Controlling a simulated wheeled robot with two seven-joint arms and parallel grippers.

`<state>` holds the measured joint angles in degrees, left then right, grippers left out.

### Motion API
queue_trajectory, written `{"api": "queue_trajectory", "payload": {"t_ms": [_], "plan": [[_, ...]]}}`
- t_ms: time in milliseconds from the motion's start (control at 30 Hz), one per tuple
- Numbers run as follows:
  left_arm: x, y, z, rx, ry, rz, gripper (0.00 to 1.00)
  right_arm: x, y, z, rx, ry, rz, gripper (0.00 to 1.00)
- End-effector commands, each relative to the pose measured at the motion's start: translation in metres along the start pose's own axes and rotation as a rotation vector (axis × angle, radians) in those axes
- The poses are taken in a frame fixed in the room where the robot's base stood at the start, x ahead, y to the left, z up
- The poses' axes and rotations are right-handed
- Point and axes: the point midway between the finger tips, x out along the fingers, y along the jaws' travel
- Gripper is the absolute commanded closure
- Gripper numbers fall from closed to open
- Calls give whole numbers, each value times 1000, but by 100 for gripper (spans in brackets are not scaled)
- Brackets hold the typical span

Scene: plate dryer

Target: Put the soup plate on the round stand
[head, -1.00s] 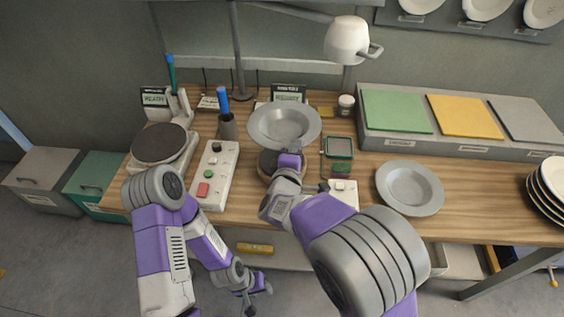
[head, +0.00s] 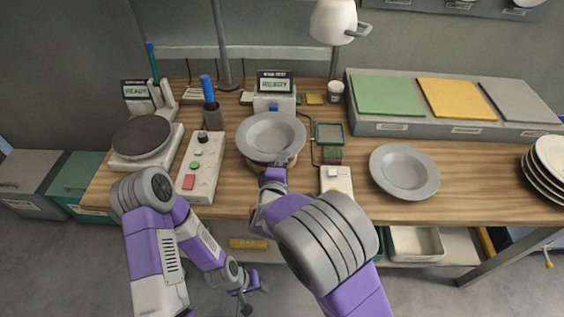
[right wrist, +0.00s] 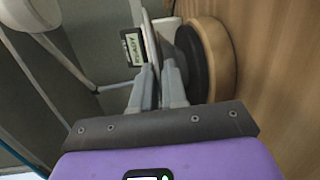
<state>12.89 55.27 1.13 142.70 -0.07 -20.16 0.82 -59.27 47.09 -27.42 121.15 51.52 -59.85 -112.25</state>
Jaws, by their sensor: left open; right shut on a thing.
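My right gripper (head: 280,164) is shut on the near rim of a grey soup plate (head: 271,133). In the right wrist view the plate (right wrist: 149,42) is seen edge-on between the fingers (right wrist: 157,88). The stand (right wrist: 221,60) has a dark top and a wooden body, with a small gap between it and the plate. My left gripper (head: 246,302) is open and empty, low in front of the table.
A second grey deep plate (head: 404,171) lies on the table at right. A hot plate (head: 143,138) and a button box (head: 201,165) stand left. A display reading READY (head: 275,85) is behind the stand. A lamp (head: 334,22) hangs above; stacked plates (head: 546,170) stand far right.

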Motion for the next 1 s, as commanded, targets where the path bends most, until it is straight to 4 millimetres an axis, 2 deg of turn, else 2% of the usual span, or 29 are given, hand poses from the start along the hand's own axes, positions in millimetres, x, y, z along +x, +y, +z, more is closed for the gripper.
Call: {"api": "queue_trajectory", "payload": {"t_ms": [100,133,267,300,567,667,767,1000], "plan": [[0,0,0,0,0,0,57,0,2,0,2,0,5,100],[0,0,0,0,0,0,57,0,0,0,0,0,0,83],[0,0,0,0,0,0,57,0,0,0,0,0,0,63],[0,0,0,0,0,0,57,0,0,0,0,0,0,62],[0,0,0,0,0,0,57,0,1,0,1,0,1,62],[-2,1,0,0,0,0,57,-7,1,-1,-1,3,-1,62],[-6,2,0,0,0,0,57,-22,2,-1,0,3,-1,62],[-18,7,1,0,0,0,57,-74,3,-2,-2,6,-1,62]]}}
